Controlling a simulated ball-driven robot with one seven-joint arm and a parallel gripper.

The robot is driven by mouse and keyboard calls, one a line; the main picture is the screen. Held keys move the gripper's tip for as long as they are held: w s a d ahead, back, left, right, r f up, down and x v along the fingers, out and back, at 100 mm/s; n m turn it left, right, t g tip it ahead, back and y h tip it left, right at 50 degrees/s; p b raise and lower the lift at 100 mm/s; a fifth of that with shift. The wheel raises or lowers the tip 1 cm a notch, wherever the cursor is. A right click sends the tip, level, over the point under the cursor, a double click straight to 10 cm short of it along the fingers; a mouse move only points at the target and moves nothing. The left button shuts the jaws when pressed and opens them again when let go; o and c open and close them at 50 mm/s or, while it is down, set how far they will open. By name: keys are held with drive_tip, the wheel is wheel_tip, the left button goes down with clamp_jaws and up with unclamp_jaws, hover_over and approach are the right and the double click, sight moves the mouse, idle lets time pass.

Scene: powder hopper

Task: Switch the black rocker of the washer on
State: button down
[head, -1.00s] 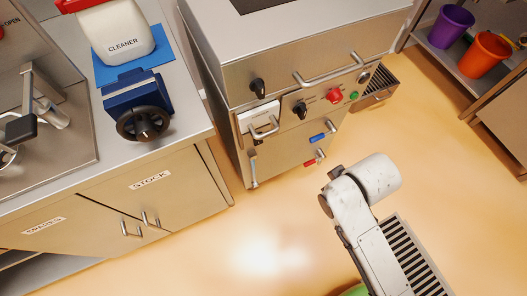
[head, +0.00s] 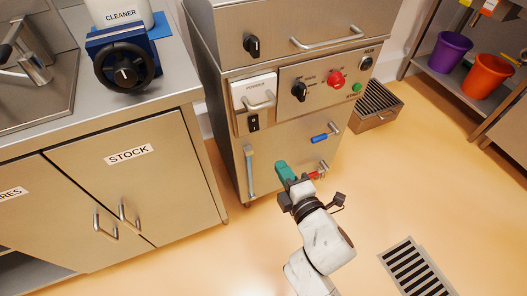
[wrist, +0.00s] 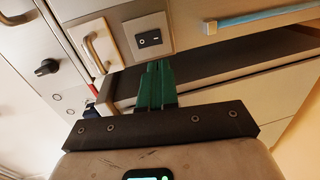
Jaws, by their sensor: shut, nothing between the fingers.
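The washer (head: 290,160) is a stainless steel machine in the middle of the head view. Its small black rocker (head: 253,122) sits on the front, just below the white powder drawer (head: 256,97). In the wrist view the rocker (wrist: 148,39) lies in a grey plate with white marks; I cannot tell which side is pressed. My gripper (head: 283,170) has green fingers, shut and empty, in front of the washer, lower and to the right of the rocker. In the wrist view the shut fingers (wrist: 157,72) point towards the plate, apart from it.
The washer front also carries black knobs (head: 299,91), a red button (head: 336,78), a green button (head: 357,87), blue (head: 320,138) and red handled valves, and a vertical tube (head: 249,172). A cabinet (head: 125,165) stands left. Floor to the right is mostly open around a drain grate (head: 418,272).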

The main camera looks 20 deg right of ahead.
sight(254, 131)
drive_tip(key=shift+s+a+n, duration=0.1)
drive_tip(key=shift+a+n, duration=0.2)
drive_tip(key=shift+a, duration=0.05)
drive_tip(key=w+b, duration=0.1)
drive_tip(key=w, duration=0.3)
drive_tip(key=w+f+b, duration=0.1)
drive_tip(key=w, duration=0.4)
drive_tip(key=w+b, duration=0.1)
drive_tip(key=w, duration=0.4)
drive_tip(key=shift+f, duration=0.3)
drive_tip(key=shift+f+b, duration=0.1)
drive_tip(key=shift+b, duration=0.2)
drive_tip(key=shift+w+t+b, duration=0.15)
drive_tip(key=shift+t+b, duration=0.25)
drive_tip(key=shift+b, duration=0.4)
